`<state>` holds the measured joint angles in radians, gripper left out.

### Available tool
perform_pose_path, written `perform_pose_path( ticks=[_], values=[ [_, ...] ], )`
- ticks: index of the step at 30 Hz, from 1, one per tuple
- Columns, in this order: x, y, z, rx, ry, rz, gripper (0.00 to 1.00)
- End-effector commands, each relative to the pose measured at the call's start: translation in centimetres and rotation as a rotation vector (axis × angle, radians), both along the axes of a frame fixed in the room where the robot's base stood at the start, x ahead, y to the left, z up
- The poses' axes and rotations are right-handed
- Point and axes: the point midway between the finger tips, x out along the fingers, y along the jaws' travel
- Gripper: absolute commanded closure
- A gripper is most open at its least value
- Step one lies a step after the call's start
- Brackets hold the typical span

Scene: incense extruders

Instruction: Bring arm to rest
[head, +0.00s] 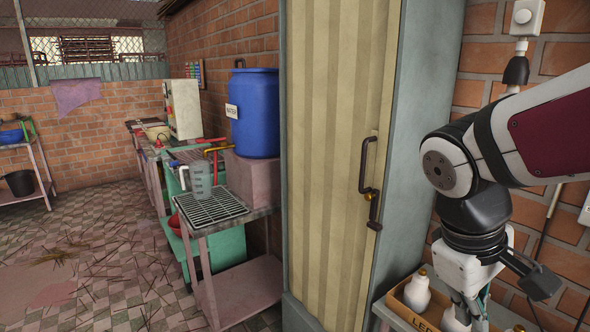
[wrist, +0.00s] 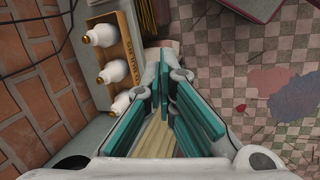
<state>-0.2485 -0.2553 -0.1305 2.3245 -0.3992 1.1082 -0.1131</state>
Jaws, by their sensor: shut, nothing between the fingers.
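My gripper (wrist: 165,78) points downward in the wrist view, its teal-padded fingers closed together with nothing between them. In the head view the gripper (head: 468,300) hangs at the lower right on my bent arm, in front of the brick wall. It overlaps the wooden crate (head: 413,317) of white bottles from that angle. In the wrist view the crate (wrist: 128,48) lies left of the fingers, apart from them. The fingertips are hard to make out in the head view.
White bottles (wrist: 103,34) with gold caps stand in the crate. A tall cabinet with a striped yellow door (head: 335,150) stands left of my arm. Further left are a blue water barrel (head: 255,115), a jug (head: 200,181) and a rack (head: 211,208). The tiled floor (head: 110,240) is open.

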Motion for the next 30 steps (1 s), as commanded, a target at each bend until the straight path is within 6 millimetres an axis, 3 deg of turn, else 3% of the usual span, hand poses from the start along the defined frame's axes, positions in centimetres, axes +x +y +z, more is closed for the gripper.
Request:
perform_pose_path(
  ticks=[6, 12, 30],
  values=[
    [-4.7, 2.1, 1.6, 0.21, -0.202, -0.188, 1.0],
    [-7.1, 3.9, 2.3, 0.341, -0.339, -0.31, 1.0],
    [-7.9, 4.7, 2.4, 0.39, -0.392, -0.356, 1.0]
  ],
)
